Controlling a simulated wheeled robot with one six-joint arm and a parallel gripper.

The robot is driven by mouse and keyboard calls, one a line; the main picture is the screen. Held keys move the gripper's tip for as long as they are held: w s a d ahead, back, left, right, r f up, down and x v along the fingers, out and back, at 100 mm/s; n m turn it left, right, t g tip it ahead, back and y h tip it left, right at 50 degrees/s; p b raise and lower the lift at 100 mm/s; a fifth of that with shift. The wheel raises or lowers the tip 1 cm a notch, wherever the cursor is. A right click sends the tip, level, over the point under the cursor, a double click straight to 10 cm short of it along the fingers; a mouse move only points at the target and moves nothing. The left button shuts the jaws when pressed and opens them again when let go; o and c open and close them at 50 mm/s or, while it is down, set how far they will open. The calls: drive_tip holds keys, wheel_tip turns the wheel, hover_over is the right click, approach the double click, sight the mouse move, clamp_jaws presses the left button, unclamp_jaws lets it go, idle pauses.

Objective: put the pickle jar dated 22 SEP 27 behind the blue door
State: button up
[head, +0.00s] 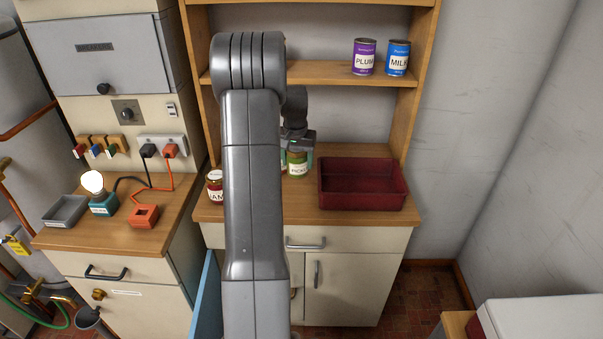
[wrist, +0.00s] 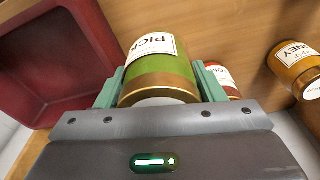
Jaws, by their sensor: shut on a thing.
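My gripper (head: 298,147) is shut on a pickle jar (head: 297,168) with a green body and white label, at the worktop's back. In the wrist view the jar (wrist: 160,72) is between the green fingers of my gripper (wrist: 162,80); its label reads "PICK" and no date is legible. I cannot tell whether the jar touches the worktop. The blue door (head: 206,300) stands open, swung outward, at the lower left of the cabinet under the worktop. My arm hides much of the door's opening and what is inside.
A dark red tray (head: 361,197) sits right of the jar. A jam jar (head: 215,188) stands at the worktop's left. In the wrist view a red-labelled jar (wrist: 224,78) and a honey jar (wrist: 299,68) are close by. A plum can (head: 363,57) and milk can (head: 397,58) stand on the shelf.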

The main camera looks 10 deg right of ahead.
drive_tip(key=shift+f+p, duration=0.55)
drive_tip(key=shift+f, duration=3)
drive_tip(key=shift+f, duration=0.15)
drive_tip(key=o, duration=1.3)
drive_tip(key=shift+c, duration=0.2)
